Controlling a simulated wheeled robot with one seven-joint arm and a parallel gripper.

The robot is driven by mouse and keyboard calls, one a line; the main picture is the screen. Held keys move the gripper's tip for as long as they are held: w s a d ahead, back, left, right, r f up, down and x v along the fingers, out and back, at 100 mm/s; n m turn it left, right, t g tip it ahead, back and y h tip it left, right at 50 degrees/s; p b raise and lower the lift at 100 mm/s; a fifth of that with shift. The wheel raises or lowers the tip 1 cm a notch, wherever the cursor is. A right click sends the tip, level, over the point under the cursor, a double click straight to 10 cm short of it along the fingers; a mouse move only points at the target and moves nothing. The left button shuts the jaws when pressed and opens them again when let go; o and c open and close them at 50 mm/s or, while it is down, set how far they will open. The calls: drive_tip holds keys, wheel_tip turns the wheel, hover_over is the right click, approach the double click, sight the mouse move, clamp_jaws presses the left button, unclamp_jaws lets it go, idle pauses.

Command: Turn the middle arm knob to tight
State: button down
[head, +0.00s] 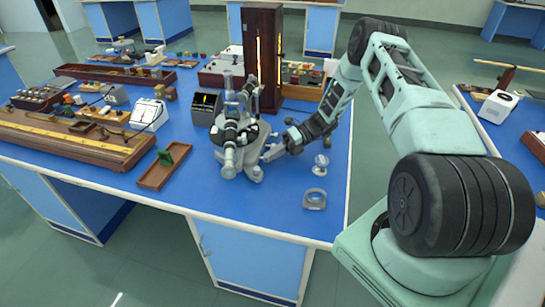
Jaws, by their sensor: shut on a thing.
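The spectrometer (230,132), grey and black with tube-like arms, stands on the blue bench (210,191) near its front right. My arm comes in from the right, and my gripper (272,150) is at the spectrometer's right side, at about the height of its lower body. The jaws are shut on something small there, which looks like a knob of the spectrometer. The fingers largely hide it, so I cannot tell which knob it is or how far it is turned.
A glass piece on a stand (321,163) and a grey ring-shaped holder (314,199) stand right of the spectrometer. A wooden tray (153,178) lies to its left. A tall dark lamp cabinet (262,50) stands behind it. The front strip of the bench is clear.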

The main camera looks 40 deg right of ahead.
drive_tip(key=shift+w, duration=0.1)
drive_tip(key=c, duration=1.3)
unclamp_jaws()
drive_tip(key=shift+o, duration=0.2)
drive_tip(key=b+v, duration=0.4)
drive_tip(key=v, duration=1.2)
drive_tip(key=shift+d, duration=0.1)
drive_tip(key=shift+s+d+r, duration=0.2)
drive_tip(key=shift+d+r, duration=0.15)
drive_tip(key=shift+d, duration=0.2)
